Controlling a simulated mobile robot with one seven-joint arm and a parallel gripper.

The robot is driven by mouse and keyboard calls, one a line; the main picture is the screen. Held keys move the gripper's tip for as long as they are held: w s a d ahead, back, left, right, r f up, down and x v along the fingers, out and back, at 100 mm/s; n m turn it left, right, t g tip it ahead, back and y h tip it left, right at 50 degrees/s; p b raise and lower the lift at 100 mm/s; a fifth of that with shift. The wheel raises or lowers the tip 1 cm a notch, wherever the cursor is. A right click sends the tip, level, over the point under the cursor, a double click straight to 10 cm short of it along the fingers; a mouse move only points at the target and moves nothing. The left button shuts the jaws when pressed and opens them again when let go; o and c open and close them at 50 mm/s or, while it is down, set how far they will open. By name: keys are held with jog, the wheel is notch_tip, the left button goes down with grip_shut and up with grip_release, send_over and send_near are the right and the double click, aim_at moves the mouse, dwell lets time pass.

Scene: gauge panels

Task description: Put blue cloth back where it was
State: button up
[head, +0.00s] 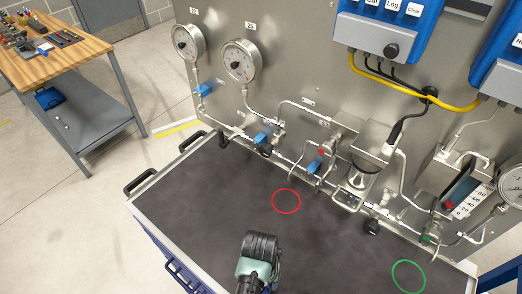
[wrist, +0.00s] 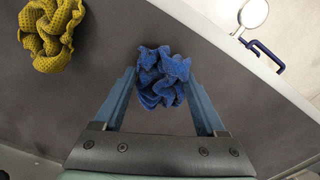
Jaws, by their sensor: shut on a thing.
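The crumpled blue cloth (wrist: 162,80) is between the two fingers of my gripper (wrist: 159,92) in the wrist view. The fingers are shut on it from both sides, over the dark grey mat (wrist: 200,45). I cannot tell whether the cloth touches the mat. In the head view my arm's end (head: 260,248) shows at the bottom middle; the blue cloth and fingertips cannot be made out there. A red ring (head: 273,202) and a green ring (head: 393,275) show on the dark cart top (head: 215,195) in the head view.
A crumpled yellow cloth (wrist: 52,35) lies left of my gripper in the wrist view. The gauge panel (head: 290,75), with pipes and valves, stands along the cart's back edge. A workbench (head: 65,58) with tools is at the far left. Much of the cart top is bare.

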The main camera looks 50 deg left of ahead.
jog(key=shift+f, duration=0.25)
jog(key=shift+f, duration=0.2)
jog(key=o, duration=1.3)
jog(key=shift+c, duration=0.2)
jog(key=shift+r, duration=0.1)
